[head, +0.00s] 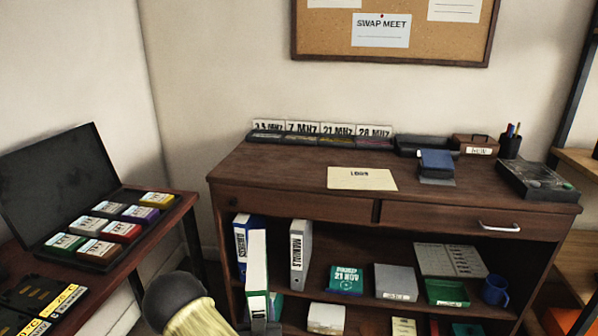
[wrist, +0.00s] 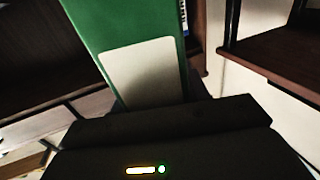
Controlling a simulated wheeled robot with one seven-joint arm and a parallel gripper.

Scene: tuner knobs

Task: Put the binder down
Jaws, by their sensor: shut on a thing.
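A green binder with a white label (head: 257,278) stands roughly upright in front of the desk's left side in the head view. In the wrist view the green binder (wrist: 105,25) rises from between the jaws, with its blank-looking label toward the camera. My gripper (head: 262,325) is at the bottom edge of the head view, shut on the binder's lower part. The dark gripper body (wrist: 160,108) fills the lower part of the wrist view and hides the binder's bottom end. I cannot tell whether the binder touches a shelf.
The brown desk (head: 270,178) has open shelves below. A blue binder (head: 241,240) and a white binder (head: 301,250) stand there, with boxes and a blue mug (head: 495,290) to the right. A folder (head: 362,179) lies on top. A side table (head: 178,210) with an open case stands left.

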